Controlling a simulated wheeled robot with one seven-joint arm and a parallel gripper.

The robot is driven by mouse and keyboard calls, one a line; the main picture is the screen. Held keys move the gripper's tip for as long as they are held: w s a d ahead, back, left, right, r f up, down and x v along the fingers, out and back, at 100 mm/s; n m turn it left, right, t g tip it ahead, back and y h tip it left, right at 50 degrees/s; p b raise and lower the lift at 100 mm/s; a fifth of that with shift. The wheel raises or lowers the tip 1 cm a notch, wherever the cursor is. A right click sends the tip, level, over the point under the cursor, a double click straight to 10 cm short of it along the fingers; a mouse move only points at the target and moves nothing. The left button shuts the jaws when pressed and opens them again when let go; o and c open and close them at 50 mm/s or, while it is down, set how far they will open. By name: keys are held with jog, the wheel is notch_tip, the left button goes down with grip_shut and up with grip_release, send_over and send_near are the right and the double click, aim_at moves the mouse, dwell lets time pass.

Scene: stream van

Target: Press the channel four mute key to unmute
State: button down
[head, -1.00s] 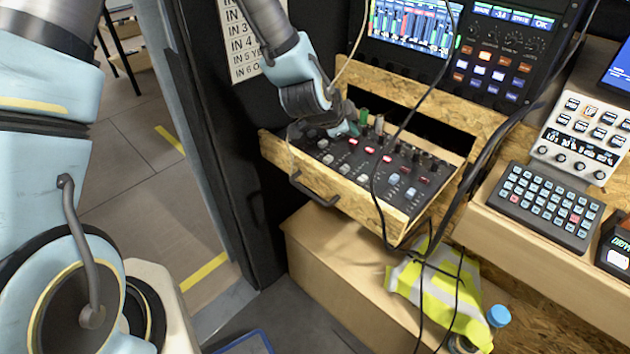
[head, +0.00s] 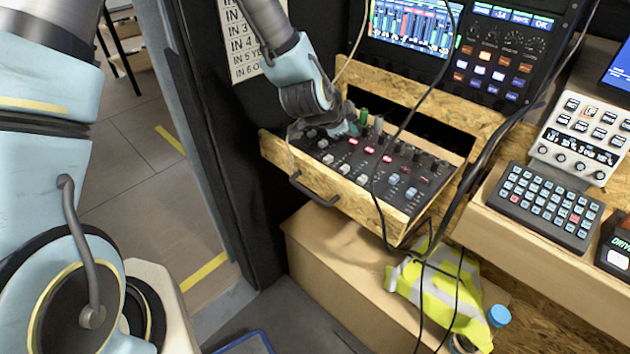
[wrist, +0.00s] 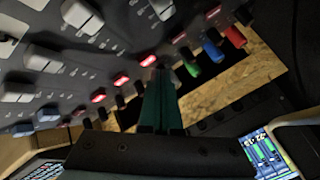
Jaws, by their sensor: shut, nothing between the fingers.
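The mixer panel (head: 335,165) lies in an open wooden drawer, with rows of keys, faders and knobs. My gripper (head: 350,129) is shut and empty over the panel's far left part, pointing down. In the wrist view, its green fingers (wrist: 158,85) end close to a red-lit key (wrist: 148,61); I cannot tell whether they touch. More red-lit keys (wrist: 121,80) run down the row to the left, and dimmer ones (wrist: 178,38) lie to the upper right. The head view also shows lit keys (head: 370,150). The channel labels are too small to read.
Coloured knobs (wrist: 212,50) stand beside the fingers. Black cables (head: 374,185) hang across the drawer's right part. The wooden drawer front (head: 325,192) has a black handle (head: 312,192). A screen (head: 410,27) stands behind, and a keypad (head: 547,205) lies to the right.

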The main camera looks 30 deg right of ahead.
aim_at(350, 147)
jog(key=shift+f, duration=0.15)
jog(key=shift+f+b, duration=0.3)
jog(key=shift+b, duration=0.2)
jog(key=shift+f+b, duration=0.3)
dwell(0.5)
jog(key=shift+r, duration=0.1)
jog(key=shift+r+p, duration=0.45)
jog(key=shift+r, duration=0.25)
notch_tip(350, 147, up, 6)
jog(key=p, duration=0.4)
dwell(0.5)
